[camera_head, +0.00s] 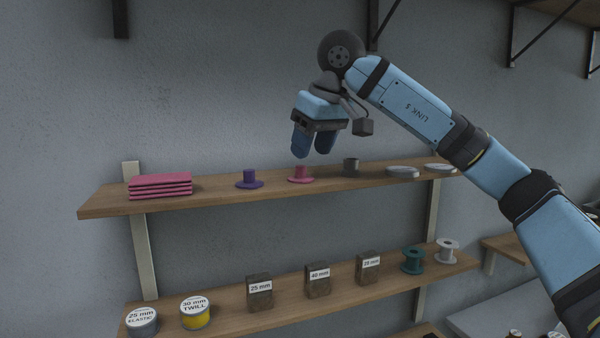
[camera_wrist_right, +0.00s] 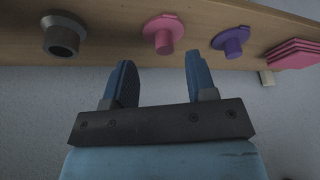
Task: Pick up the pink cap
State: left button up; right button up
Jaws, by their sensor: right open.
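The pink cap (camera_head: 300,175) stands on the upper wooden shelf with its flat flange down and its short stem up. It also shows in the right wrist view (camera_wrist_right: 163,35), beyond the gap between the fingers. My right gripper (camera_head: 313,147) is open and empty just above the cap, with its blue fingers pointing down. In the right wrist view the two fingers (camera_wrist_right: 160,72) stand apart with nothing between them. My left gripper is not in view.
A dark grey cylinder (camera_head: 351,168) and pale discs (camera_head: 402,172) stand right. The lower shelf holds labelled blocks (camera_head: 318,282), tins and spools. A wall is behind.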

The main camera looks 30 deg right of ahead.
aim_at(301, 165)
jog(key=x, duration=0.2)
jog(key=p+x, duration=0.1)
jog(key=x, duration=0.1)
jog(key=shift+w+a+f, duration=0.1)
jog(key=shift+w+a, duration=0.15)
jog(key=shift+w, duration=0.15)
jog(key=shift+s, duration=0.15)
jog(key=shift+c, duration=0.6)
grip_shut()
